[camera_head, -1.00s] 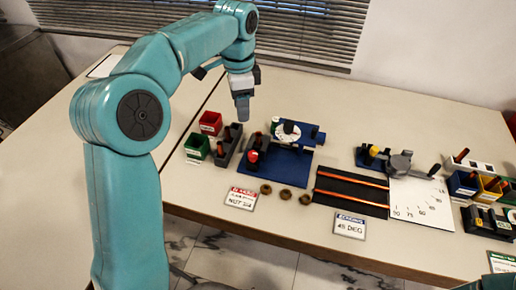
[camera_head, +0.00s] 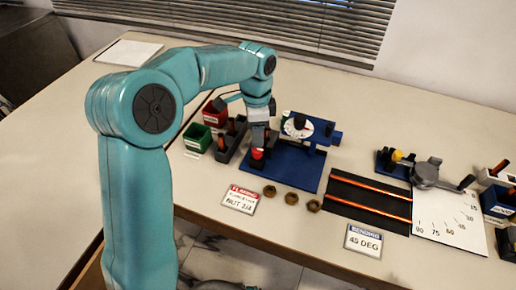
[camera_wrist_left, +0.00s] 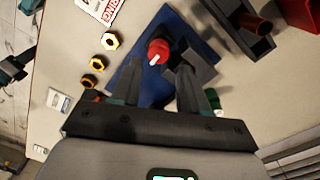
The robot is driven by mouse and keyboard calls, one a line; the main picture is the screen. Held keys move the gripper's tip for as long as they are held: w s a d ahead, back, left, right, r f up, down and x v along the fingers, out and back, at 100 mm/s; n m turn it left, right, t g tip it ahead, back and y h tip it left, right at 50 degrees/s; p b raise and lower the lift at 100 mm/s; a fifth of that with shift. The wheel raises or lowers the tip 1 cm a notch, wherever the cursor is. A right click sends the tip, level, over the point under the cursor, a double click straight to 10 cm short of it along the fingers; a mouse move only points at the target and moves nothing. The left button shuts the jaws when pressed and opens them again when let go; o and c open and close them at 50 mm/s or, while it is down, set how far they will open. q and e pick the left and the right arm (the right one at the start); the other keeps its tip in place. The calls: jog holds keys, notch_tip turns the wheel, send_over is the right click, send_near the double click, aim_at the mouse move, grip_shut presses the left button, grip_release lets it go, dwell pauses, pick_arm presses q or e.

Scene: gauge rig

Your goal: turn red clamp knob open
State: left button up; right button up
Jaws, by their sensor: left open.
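The red clamp knob (camera_head: 257,154) stands on the left part of the blue flaring rig (camera_head: 285,172). In the wrist view the red knob (camera_wrist_left: 158,51) has a pale pointer or tip and sits beyond and between my fingertips. My left gripper (camera_head: 259,140) is above and close to the knob, pointing down. In the wrist view its two fingers (camera_wrist_left: 165,80) are apart, with nothing seen between them; I cannot tell if either touches the knob. The fingers partly hide the blue base. My right gripper does not show.
Red and green bins (camera_head: 197,137) and a dark grey holder (camera_head: 232,140) stand left of the rig. Several brass nuts (camera_head: 291,198) lie in front of it. A black mat with copper tubes (camera_head: 368,202) and a bending tool (camera_head: 427,172) are on the right.

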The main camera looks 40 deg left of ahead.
aim_at(257, 150)
pick_arm(q)
notch_tip(257, 150, down, 6)
jog(key=shift+s+d+f, duration=0.1)
jog(key=shift+s+d, duration=0.05)
jog(key=c, duration=0.8)
jog(key=shift+o, duration=0.2)
